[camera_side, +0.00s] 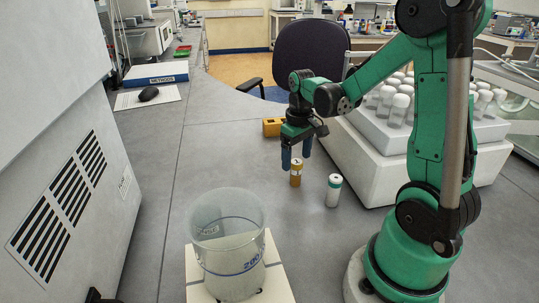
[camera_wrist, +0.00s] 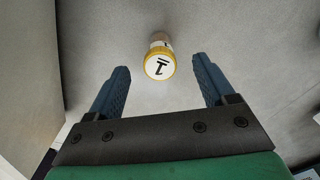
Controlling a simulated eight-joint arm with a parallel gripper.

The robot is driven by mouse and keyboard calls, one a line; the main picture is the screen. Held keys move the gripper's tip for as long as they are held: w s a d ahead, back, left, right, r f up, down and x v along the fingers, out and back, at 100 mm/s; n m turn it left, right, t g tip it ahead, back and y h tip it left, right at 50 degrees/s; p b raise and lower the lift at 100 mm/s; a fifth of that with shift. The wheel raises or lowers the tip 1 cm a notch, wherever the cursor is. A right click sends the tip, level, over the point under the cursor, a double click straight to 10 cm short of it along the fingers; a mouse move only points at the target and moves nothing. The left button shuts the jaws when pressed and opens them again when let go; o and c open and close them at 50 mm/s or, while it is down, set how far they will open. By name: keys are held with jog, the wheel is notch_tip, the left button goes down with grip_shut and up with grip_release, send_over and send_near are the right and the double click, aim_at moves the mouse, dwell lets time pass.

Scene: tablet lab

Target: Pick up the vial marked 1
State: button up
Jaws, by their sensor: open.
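The vial marked 1 (camera_side: 296,174) is amber with a white top and stands upright on the grey bench. In the wrist view its yellow-rimmed white cap (camera_wrist: 159,66) shows a black 1, upside down, with the cap in the gap between my fingertips. My gripper (camera_side: 297,157) is open and empty, with its blue fingers pointing down close to the vial's top. In the wrist view my gripper (camera_wrist: 161,68) has its two fingers wide apart on either side of the cap. I cannot tell the exact height gap between fingertips and cap.
A white vial with a green band (camera_side: 333,190) stands just right of the amber vial. A large beaker (camera_side: 228,245) stands on a pale board in front. A yellow block (camera_side: 272,127) lies behind. A white box with several capped tubes (camera_side: 370,165) is at right.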

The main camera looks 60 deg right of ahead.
aim_at(295, 174)
jog(key=shift+f, duration=2.8)
grip_shut()
